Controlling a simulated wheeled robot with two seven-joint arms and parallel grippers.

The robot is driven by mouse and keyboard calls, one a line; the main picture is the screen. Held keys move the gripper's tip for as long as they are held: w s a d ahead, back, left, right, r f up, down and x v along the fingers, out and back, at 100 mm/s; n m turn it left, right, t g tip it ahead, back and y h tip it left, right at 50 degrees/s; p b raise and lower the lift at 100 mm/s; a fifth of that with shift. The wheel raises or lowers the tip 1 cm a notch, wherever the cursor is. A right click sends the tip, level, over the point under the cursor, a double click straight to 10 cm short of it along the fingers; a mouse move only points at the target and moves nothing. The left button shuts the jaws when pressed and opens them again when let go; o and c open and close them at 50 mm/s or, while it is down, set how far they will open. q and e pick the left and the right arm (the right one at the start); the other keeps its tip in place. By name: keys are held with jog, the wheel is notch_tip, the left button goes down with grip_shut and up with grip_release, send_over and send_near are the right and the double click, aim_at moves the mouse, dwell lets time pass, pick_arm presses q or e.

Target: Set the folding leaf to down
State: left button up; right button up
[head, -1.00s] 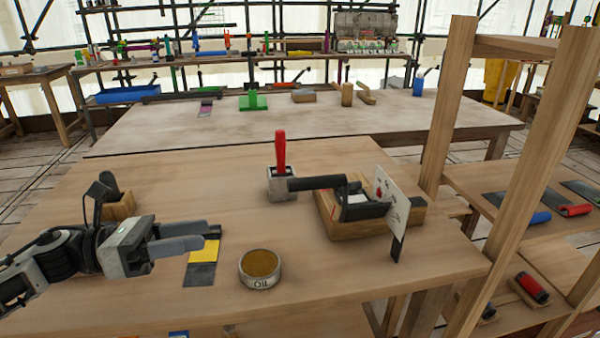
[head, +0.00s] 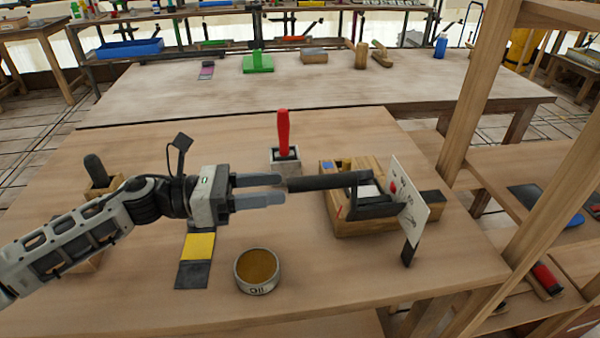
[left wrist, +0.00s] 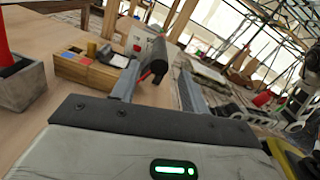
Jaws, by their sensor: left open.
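A wooden block fixture (head: 375,226) stands at the right of the near bench. A black bar (head: 325,182), which looks like the folding leaf, reaches left from the fixture, roughly level. A white card (head: 408,200) with a red dot stands at the fixture's right side. My left gripper (head: 282,190) is open, its fingertips at the bar's free left end. In the left wrist view, the bar (left wrist: 154,58) shows end-on between the open fingers (left wrist: 155,84); I cannot tell whether they touch it. My right gripper is not in view.
A red-handled tool in a grey block (head: 284,140) stands close behind the bar. A round tin (head: 257,272) and a yellow-and-black strip (head: 197,250) lie in front. A wooden shelf frame (head: 485,90) rises at the right. The bench's left back is clear.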

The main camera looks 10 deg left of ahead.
aim_at(300, 185)
pick_arm(q)
jog(key=p+x, duration=0.1)
jog(key=x, duration=0.4)
jog(key=shift+w+d, duration=0.2)
jog(key=shift+d, duration=0.05)
jog(key=shift+f, duration=0.1)
grip_shut()
